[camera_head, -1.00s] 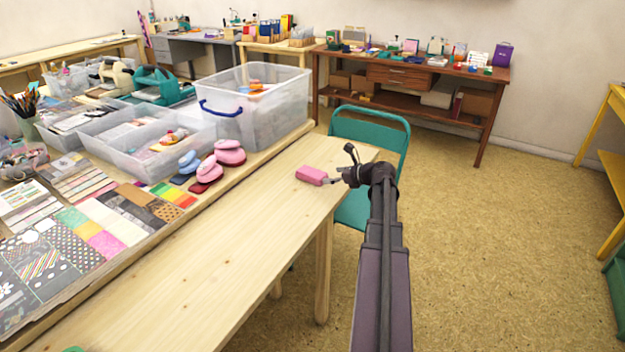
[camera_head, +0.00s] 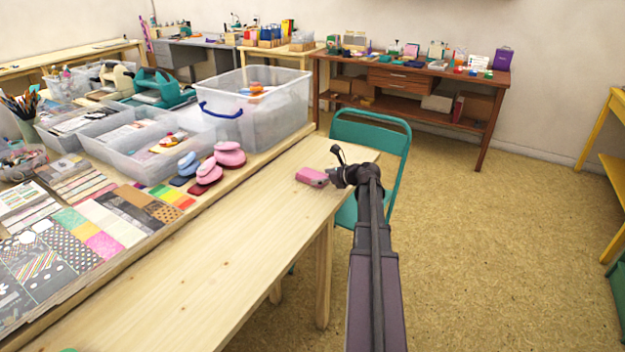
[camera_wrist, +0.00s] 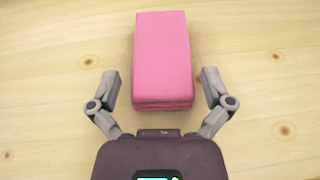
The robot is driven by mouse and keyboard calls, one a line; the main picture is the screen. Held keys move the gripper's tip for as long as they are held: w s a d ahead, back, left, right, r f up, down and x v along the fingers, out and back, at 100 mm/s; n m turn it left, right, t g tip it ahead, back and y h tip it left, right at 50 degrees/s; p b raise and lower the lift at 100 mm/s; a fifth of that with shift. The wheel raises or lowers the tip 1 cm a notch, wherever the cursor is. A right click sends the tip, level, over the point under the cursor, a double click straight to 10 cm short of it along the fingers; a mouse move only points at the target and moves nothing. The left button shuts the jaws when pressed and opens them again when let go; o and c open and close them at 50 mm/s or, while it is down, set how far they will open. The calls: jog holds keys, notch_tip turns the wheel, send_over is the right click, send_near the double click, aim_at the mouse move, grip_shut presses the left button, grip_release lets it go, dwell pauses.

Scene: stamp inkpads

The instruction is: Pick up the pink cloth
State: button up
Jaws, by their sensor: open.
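The pink cloth (camera_head: 312,177) is a folded, block-shaped bundle lying on the pale wooden table (camera_head: 215,255) near its far right corner. It also shows in the wrist view (camera_wrist: 163,60), upright in the picture, with its near end between the fingers. My gripper (camera_head: 329,178) is at the right side of the cloth, low over the table. In the wrist view my gripper (camera_wrist: 161,82) is open, with one finger on each side of the cloth's near end. A gap shows between each finger and the cloth.
Pink and blue rounded stamps (camera_head: 230,154) and paper sheets (camera_head: 100,220) lie on the left table. A clear bin (camera_head: 280,115) stands behind them. A green chair (camera_head: 395,165) stands close behind my gripper. The wood around the cloth is clear.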

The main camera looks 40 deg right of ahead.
jog(key=shift+b+x, duration=0.4)
jog(key=shift+x, duration=1.05)
jog(key=shift+r, duration=0.1)
jog(key=c, duration=0.9)
